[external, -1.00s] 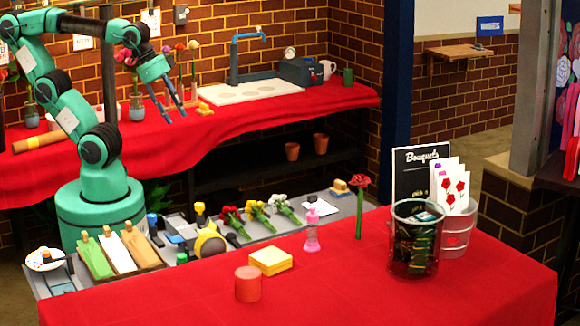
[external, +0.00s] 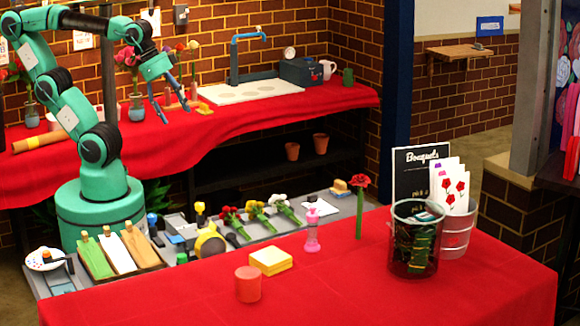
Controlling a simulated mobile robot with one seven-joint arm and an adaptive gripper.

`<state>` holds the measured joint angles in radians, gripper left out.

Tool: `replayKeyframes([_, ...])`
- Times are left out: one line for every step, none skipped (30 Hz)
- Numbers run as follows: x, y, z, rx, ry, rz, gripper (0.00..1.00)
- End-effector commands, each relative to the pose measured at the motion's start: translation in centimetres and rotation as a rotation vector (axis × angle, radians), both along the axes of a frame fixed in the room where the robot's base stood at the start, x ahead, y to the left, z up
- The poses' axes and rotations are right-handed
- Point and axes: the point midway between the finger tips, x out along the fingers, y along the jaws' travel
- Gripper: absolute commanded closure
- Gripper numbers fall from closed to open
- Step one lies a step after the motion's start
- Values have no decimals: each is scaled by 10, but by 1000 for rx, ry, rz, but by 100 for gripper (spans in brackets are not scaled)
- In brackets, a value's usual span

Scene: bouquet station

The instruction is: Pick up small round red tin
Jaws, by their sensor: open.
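A small round red tin (external: 248,284) stands upright on the red-clothed front table (external: 340,285), near its left part. My gripper (external: 174,112) is open and empty. It hangs with fingers pointing down, high and far behind the tin, in front of the back counter. Nothing is between the fingers that I can make out.
A pink bottle (external: 312,230), a red flower (external: 359,205) and a clear bin of dark packets (external: 414,240) stand on the front table. A grey bench (external: 190,262) with tools and flowers lies between my base and the table. The table's front is clear.

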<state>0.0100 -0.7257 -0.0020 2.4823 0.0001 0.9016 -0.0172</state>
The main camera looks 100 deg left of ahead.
Motion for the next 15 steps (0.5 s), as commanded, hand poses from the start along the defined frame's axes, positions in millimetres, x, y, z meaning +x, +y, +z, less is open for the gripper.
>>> replayKeyframes([5, -2, 6, -4, 6, 0, 30])
replayKeyframes([8, -3, 9, -6, 9, 2, 30])
replayKeyframes([13, -5, 14, -11, 13, 5, 30])
replayKeyframes([18, -7, 18, -14, 17, 7, 30])
replayKeyframes([22, -9, 22, -18, 21, 8, 30])
replayKeyframes([29, -12, 28, -24, 27, 12, 30])
replayKeyframes([35, -14, 32, -28, 31, 16, 30])
replayKeyframes([40, -17, 37, -31, 37, 18, 30])
replayKeyframes([48, -21, 43, -38, 43, 23, 30])
replayKeyframes([54, -24, 48, -42, 48, 26, 30])
replayKeyframes([61, -27, 52, -47, 54, 29, 30])
replayKeyframes([69, -31, 58, -53, 61, 35, 30])
replayKeyframes([75, -34, 61, -57, 67, 38, 30])
replayKeyframes([82, -37, 66, -62, 72, 41, 30])
replayKeyframes([90, -42, 70, -67, 79, 47, 30])
